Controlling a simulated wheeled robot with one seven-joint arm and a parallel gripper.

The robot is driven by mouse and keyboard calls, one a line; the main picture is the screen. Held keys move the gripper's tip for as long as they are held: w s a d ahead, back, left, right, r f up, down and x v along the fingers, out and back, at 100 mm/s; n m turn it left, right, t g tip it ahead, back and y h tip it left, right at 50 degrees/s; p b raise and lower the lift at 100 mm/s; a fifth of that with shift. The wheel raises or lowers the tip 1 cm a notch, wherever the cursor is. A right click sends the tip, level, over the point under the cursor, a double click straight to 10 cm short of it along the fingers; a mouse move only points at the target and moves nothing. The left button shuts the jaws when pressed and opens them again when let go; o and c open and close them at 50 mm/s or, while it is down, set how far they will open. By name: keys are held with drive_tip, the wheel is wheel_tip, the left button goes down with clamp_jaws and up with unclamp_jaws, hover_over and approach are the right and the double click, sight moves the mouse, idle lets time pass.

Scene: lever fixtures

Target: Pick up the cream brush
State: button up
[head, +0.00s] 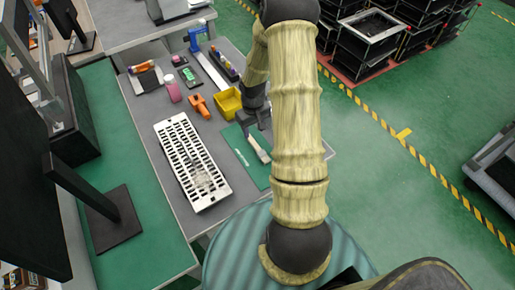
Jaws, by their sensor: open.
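The cream brush (259,150) appears as a pale, slim piece with a wider end, lying on a dark green mat (238,148) on the grey workbench. My gripper (255,121) is dark and open, pointing down just behind the brush's upper end in the head view. It looks close to the brush, but I cannot tell whether they touch. The brush's far end and part of the fingers are hard to make out, and my arm covers the area to the right.
A yellow bin (227,102) stands left of my gripper. A white slotted rack (191,160), an orange tool (199,105), a pink bottle (172,89) and a blue clamp-like stand (196,36) are on the bench. Black crates (368,42) stand on the floor behind right.

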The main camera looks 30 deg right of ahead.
sight(253, 141)
drive_tip(key=shift+s+a+f, duration=0.15)
drive_tip(key=shift+f, duration=0.35)
drive_tip(key=f, duration=0.4)
drive_tip(key=shift+s+a+f+p, duration=0.15)
drive_tip(key=shift+s+a+p, duration=0.05)
drive_tip(key=shift+p, duration=0.1)
clamp_jaws()
